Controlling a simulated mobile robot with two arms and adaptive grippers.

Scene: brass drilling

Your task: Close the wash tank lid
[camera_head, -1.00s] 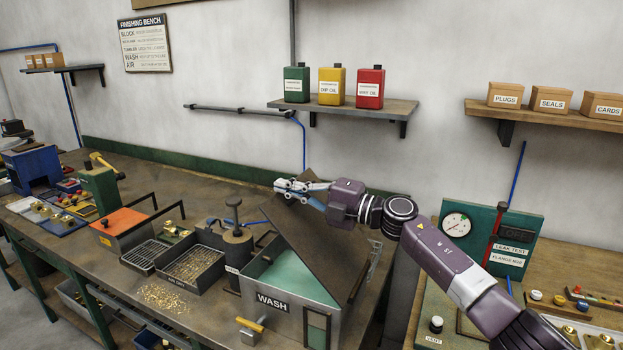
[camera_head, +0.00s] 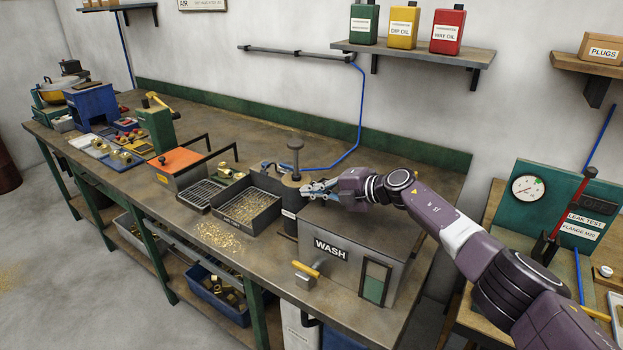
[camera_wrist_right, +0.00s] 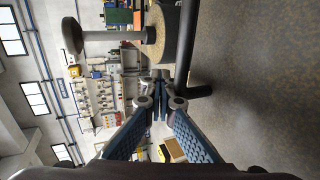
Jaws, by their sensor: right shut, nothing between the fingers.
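The wash tank (camera_head: 338,262), a grey box with a WASH label on its front, stands on the bench in the head view. Its flat brown lid (camera_head: 372,222) lies down over the top, and no gap or green interior shows. My right gripper (camera_head: 306,191) is shut and empty, above the left back part of the lid, next to the dark upright cylinder with a knob. In the right wrist view the fingers (camera_wrist_right: 160,78) meet, and the lid's surface (camera_wrist_right: 262,90) fills the right side. I cannot tell whether the gripper touches the lid. My left gripper is not in view.
A dark cylinder with a plunger (camera_head: 291,205) stands just left of the tank. A tray of brass chips (camera_head: 247,207) is farther left. A yellow-handled tap (camera_head: 308,272) sticks out at the tank's front. The leak test panel (camera_head: 560,205) is at the right.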

